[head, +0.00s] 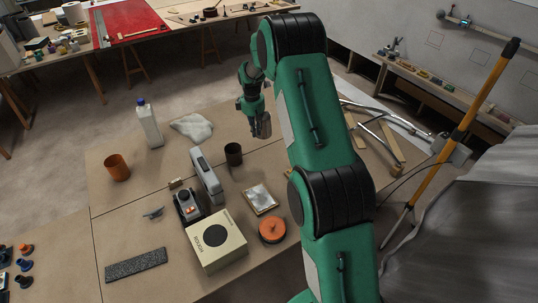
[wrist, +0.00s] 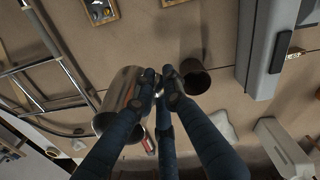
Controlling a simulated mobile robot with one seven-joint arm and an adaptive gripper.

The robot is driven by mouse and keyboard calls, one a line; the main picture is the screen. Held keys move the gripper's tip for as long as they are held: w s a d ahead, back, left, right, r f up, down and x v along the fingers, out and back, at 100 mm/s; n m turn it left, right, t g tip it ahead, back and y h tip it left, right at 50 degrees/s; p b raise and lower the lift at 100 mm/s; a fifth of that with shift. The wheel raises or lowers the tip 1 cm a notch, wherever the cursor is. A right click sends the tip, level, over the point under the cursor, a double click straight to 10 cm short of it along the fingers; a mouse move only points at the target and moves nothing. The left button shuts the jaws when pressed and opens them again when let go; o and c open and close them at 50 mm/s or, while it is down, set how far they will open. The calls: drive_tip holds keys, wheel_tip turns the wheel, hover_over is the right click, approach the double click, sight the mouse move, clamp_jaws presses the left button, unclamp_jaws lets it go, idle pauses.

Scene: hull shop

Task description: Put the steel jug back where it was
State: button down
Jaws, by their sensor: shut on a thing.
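The steel jug (wrist: 121,92) is a shiny metal vessel, on the left of the fingers in the wrist view. My gripper (wrist: 160,84) is shut on its near side; whether on wall or handle is hard to tell. In the head view my gripper (head: 253,98) points down with the jug (head: 264,127) beneath it, over the back part of the table and right of the white cloth. The jug appears held above the table top, and its base is not clearly seen. My arm hides some of the table to the right.
A dark cup (head: 233,153) stands close to the jug. Nearby are a grey case (head: 206,175), a white cloth (head: 192,127), a white bottle (head: 149,124) and a framed tile (head: 260,198). A metal tube frame (wrist: 42,72) lies on the other side. Bare table (head: 285,165) shows beside the cup.

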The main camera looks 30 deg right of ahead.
drive_tip(key=s+d+n, duration=0.3)
drive_tip(key=s, duration=0.8)
wheel_tip(320, 180, down, 17)
drive_tip(key=shift+w+a+r+b, duration=0.15)
drive_tip(key=shift+w+a+b, duration=0.15)
drive_tip(key=shift+b, duration=0.1)
drive_tip(key=w+d, duration=0.2)
drive_tip(key=w, duration=0.5)
drive_tip(key=w+d+f, duration=0.1)
drive_tip(key=w+d, duration=0.2)
drive_tip(key=w, duration=0.5)
drive_tip(key=shift+d+f+p, duration=0.25)
drive_tip(key=shift+d+p, duration=0.05)
drive_tip(key=shift+p, duration=0.05)
drive_tip(key=shift+f, duration=1.75)
drive_tip(key=shift+s+f, duration=0.1)
